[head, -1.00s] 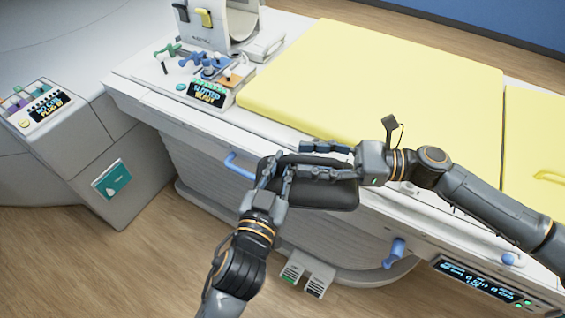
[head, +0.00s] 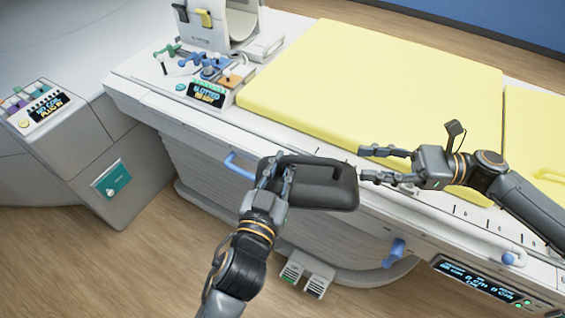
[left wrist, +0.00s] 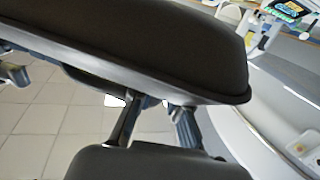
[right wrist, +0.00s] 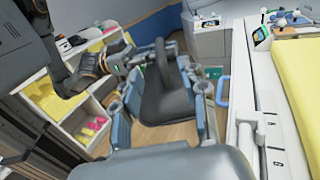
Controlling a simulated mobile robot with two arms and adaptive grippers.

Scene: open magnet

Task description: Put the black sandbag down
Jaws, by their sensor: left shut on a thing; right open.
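The black sandbag (head: 325,190) has a dark handle loop on top. In the head view it hangs in front of the table's near side, held at its left end. My left gripper (head: 277,174) is shut on it; in the left wrist view the sandbag (left wrist: 150,45) fills the upper part, hiding much of the fingers. My right gripper (head: 368,164) is open and empty, just right of the sandbag and near the table edge. In the right wrist view the sandbag (right wrist: 167,100) shows between and beyond the open fingers, with its handle up.
The table carries a yellow pad (head: 370,85). Coils and a small display unit (head: 207,92) stand at its left end. Blue handles (head: 240,165) stick out from its near side. White foot pedals (head: 307,277) are below. The wooden floor at lower left is clear.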

